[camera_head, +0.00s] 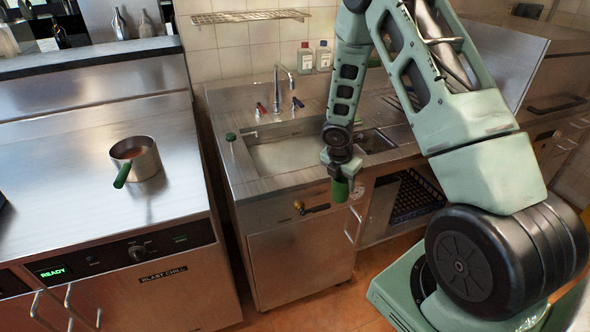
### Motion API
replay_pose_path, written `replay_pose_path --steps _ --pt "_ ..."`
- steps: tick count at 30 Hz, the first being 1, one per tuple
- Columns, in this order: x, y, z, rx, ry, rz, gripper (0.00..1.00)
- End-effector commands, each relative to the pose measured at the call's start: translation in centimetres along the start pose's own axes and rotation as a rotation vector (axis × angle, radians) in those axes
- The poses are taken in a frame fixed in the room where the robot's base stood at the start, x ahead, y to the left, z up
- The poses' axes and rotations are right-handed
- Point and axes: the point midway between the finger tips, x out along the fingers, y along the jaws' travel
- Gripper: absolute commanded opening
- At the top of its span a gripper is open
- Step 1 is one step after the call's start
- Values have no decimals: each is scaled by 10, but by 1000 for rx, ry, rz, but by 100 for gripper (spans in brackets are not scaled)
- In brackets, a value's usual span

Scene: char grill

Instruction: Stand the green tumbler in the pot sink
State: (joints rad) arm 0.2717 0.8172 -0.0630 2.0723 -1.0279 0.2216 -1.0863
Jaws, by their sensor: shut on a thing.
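My gripper (340,176) is shut on the green tumbler (341,191). The tumbler hangs below the jaws, and its upper part is hidden by them. In the picture it shows against the front of the sink unit, near the right side of the large basin. The pot sink (270,158) is a steel basin let into the counter, and its floor looks empty where it shows. My wrist covers its right end.
A tap (279,88) with red and blue handles stands behind the basin. A small green-topped object (230,137) is on the left rim. A smaller basin (374,141) lies to the right. A green-handled saucepan (145,159) stands on the blast chiller. Two bottles (305,58) (323,56) stand behind.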

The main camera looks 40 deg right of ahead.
Motion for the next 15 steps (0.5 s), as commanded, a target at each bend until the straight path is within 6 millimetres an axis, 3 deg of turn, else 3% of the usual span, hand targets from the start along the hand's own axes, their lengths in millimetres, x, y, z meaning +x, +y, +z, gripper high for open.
replay_pose_path --steps 1,6,15 --pt "-6 -5 15 -120 -1 35 21" --pt "-12 -14 44 -474 1 134 21" --pt "-16 -24 64 -752 2 212 21"
